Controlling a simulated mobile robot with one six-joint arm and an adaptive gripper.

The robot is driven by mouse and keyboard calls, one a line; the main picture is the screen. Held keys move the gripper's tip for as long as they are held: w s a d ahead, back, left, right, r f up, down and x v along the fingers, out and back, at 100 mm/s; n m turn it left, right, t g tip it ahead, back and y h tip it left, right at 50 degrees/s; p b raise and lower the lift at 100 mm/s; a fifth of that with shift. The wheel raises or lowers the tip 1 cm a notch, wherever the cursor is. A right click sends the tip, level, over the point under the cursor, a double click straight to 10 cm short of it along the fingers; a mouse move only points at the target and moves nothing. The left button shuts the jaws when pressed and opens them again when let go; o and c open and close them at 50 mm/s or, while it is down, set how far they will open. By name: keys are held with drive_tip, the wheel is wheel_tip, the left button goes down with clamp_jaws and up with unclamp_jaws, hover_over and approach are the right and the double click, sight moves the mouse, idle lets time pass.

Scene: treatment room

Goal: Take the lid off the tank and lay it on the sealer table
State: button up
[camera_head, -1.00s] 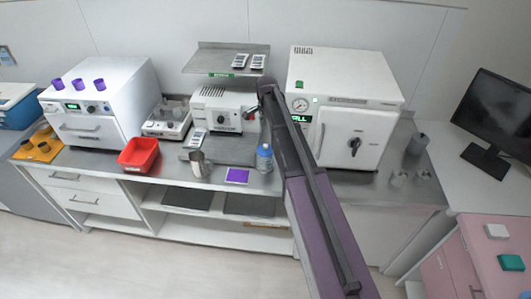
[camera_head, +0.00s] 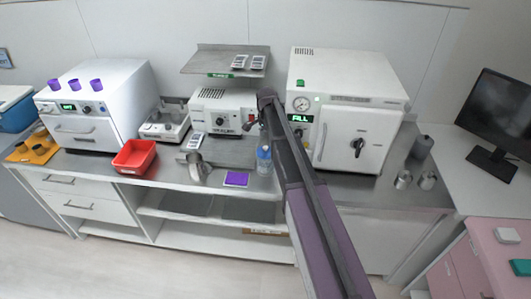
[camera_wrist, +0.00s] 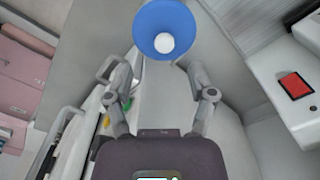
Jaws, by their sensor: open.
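A small white tank-like unit (camera_head: 165,126) stands on the counter left of the sealer, with grey parts on top; I cannot make out which is its lid. The white sealer (camera_head: 222,112) stands in the middle. The grey table surface (camera_head: 232,152) lies in front of it. My gripper (camera_wrist: 161,73) is open and empty in the wrist view. A blue round thing with a white middle (camera_wrist: 166,22) shows just beyond the fingertips, possibly the blue bottle (camera_head: 264,161).
A large autoclave (camera_head: 345,110) is right of my arm. A shelf (camera_head: 225,60) overhangs the sealer.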

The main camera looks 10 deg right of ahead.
sight(265, 147)
drive_tip(key=shift+f, duration=0.15)
drive_tip(key=f+b, duration=0.5)
drive_tip(key=shift+w+a, duration=0.2)
idle(0.3)
drive_tip(key=shift+r, duration=0.1)
idle(0.5)
clamp_jaws()
